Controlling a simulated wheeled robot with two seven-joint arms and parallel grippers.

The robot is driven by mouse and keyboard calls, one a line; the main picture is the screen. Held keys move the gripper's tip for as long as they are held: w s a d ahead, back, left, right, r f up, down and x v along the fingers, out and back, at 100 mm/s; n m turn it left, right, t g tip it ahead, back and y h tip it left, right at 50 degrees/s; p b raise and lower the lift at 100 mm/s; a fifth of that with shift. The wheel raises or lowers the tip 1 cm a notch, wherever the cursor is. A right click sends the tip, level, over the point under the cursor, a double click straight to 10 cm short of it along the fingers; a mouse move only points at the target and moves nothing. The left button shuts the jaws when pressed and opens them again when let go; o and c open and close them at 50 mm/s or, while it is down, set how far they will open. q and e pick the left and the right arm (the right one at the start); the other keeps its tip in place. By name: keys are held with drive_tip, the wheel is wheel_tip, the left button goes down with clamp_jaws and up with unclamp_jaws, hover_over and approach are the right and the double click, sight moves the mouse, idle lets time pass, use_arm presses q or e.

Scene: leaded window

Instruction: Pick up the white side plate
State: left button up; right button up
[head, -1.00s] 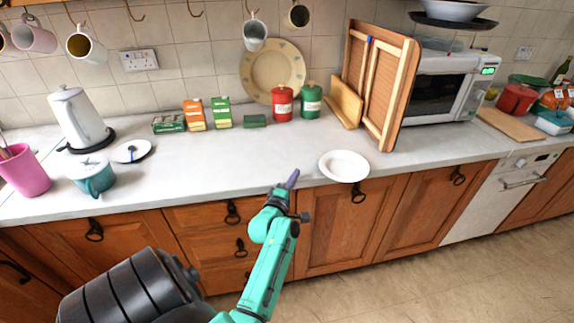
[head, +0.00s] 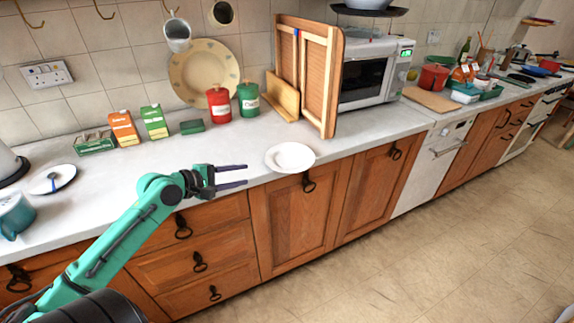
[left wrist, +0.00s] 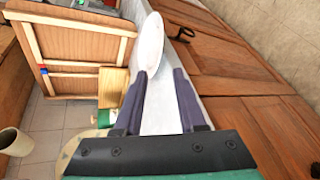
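The white side plate (head: 290,157) lies flat near the front edge of the counter, its near rim close to that edge. In the left wrist view the plate (left wrist: 150,50) shows edge-on, just beyond my fingertips. My left gripper (head: 246,175) is open and empty, its two dark fingers pointing right toward the plate, a short gap to the left of it. The left wrist view shows the fingers (left wrist: 159,72) apart with only counter between them. My right gripper is not in view.
Wooden folding boards (head: 318,80) stand upright behind the plate, beside the microwave (head: 372,75). Red (head: 219,105) and green (head: 248,98) canisters stand at the back. A white dish with a dark utensil (head: 52,180) lies at left. The counter around the plate is clear.

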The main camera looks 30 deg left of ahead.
use_arm(q)
drive_tip(key=d+x, duration=0.2)
drive_tip(key=x, duration=1.3)
drive_tip(key=shift+s+d+r+h, duration=0.2)
drive_tip(key=shift+s+r+h, duration=0.1)
drive_tip(key=shift+h, duration=0.1)
drive_tip(key=shift+s, duration=0.1)
clamp_jaws()
idle(0.5)
